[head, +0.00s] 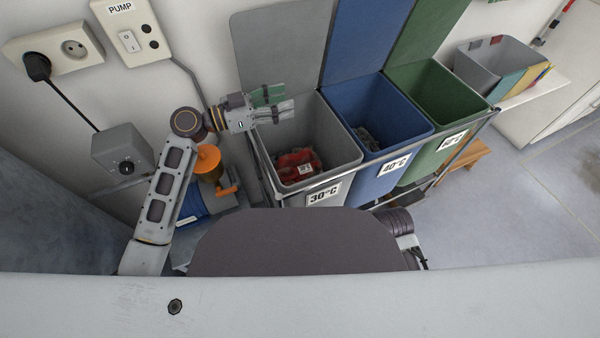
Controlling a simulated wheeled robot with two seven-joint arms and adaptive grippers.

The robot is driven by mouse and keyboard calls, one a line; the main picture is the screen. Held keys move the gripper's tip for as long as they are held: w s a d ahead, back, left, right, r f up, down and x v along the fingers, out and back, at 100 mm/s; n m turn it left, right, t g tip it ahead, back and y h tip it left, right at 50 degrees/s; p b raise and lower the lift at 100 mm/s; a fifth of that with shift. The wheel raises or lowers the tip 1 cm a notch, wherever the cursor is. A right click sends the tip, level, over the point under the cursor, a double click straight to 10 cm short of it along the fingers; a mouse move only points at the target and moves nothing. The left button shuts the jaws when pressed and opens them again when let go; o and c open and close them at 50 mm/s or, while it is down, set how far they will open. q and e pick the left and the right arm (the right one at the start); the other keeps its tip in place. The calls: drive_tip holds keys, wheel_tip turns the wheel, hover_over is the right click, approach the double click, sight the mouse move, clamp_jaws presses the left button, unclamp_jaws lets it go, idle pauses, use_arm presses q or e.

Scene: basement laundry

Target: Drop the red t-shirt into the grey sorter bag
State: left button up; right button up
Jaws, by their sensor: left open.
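The red t-shirt (299,160) lies crumpled inside the grey sorter bag (338,150), low down, with a small white label showing on it. The bag is the left one of three and carries a "30°C" tag on its front. My left gripper (287,98) is over the bag's back left rim, above and behind the shirt in the picture. Its fingers are apart with nothing between them, and it does not touch the shirt. My right gripper does not show; only part of what looks like my right arm is visible.
A blue bag (373,93) with dark cloth inside and a green bag (447,108) stand to the right in the same frame. Their raised lids lean at the wall. An orange-and-blue pump (208,165) stands left of the grey bag. A grey bin (483,68) is at the back right.

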use_arm(q)
drive_tip(key=v, duration=0.6)
drive_tip(key=shift+a, duration=0.15)
idle(0.8)
